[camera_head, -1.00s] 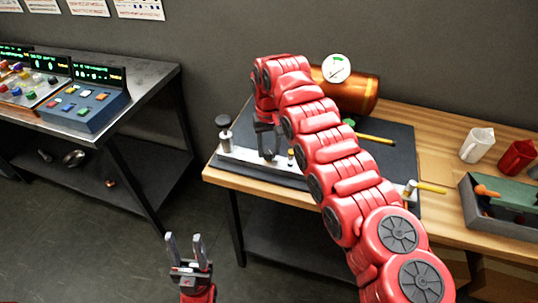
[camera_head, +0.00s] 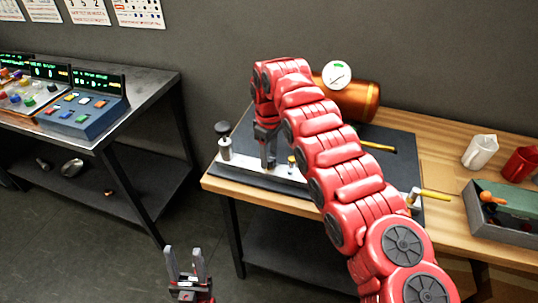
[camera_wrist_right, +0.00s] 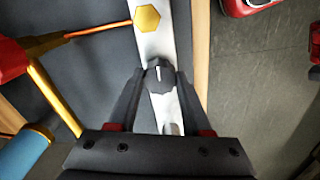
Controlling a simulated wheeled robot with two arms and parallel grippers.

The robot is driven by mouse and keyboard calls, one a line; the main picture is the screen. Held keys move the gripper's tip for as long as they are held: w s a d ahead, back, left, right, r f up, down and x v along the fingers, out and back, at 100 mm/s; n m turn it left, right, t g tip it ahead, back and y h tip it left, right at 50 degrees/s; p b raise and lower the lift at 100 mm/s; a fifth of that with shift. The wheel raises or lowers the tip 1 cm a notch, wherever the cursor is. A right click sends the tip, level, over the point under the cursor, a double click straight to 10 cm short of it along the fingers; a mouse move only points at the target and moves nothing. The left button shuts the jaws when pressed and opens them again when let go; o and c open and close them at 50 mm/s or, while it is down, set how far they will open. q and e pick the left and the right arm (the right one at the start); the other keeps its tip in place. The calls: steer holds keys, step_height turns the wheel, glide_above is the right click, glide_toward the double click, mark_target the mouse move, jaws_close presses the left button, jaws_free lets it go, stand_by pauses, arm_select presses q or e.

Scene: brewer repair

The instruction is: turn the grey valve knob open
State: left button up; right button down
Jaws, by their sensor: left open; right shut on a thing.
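The valve knob (camera_wrist_right: 160,84), dark grey with a white pointer line, sits on the pale metal bar of the brewer. The white line runs roughly along the bar in the right wrist view. My right gripper (camera_wrist_right: 161,76) points down with its fingers on both sides of the knob, shut on it. In the head view the right gripper (camera_head: 268,155) stands over the metal bar (camera_head: 240,166), and the knob is hidden there. My left gripper (camera_head: 185,264) is open and empty, low in the picture, away from the table.
A copper tank (camera_head: 358,98) with a white gauge (camera_head: 337,74) stands behind my right arm. A black-topped post (camera_head: 223,133) rises at the bar's left end. A yellow hex piece (camera_wrist_right: 147,18) sits on the bar near the knob.

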mark_target(269, 157)
steer(key=shift+n, duration=0.3)
steer(key=shift+c, duration=1.7)
jaws_free()
step_height(269, 157, up, 3)
steer(key=shift+a+f, duration=0.1)
step_height(269, 157, up, 4)
steer(key=shift+f+p, duration=0.1)
steer(key=shift+p, duration=0.8)
step_height(269, 157, up, 11)
steer(key=p, duration=1.1)
steer(key=shift+f, duration=0.2)
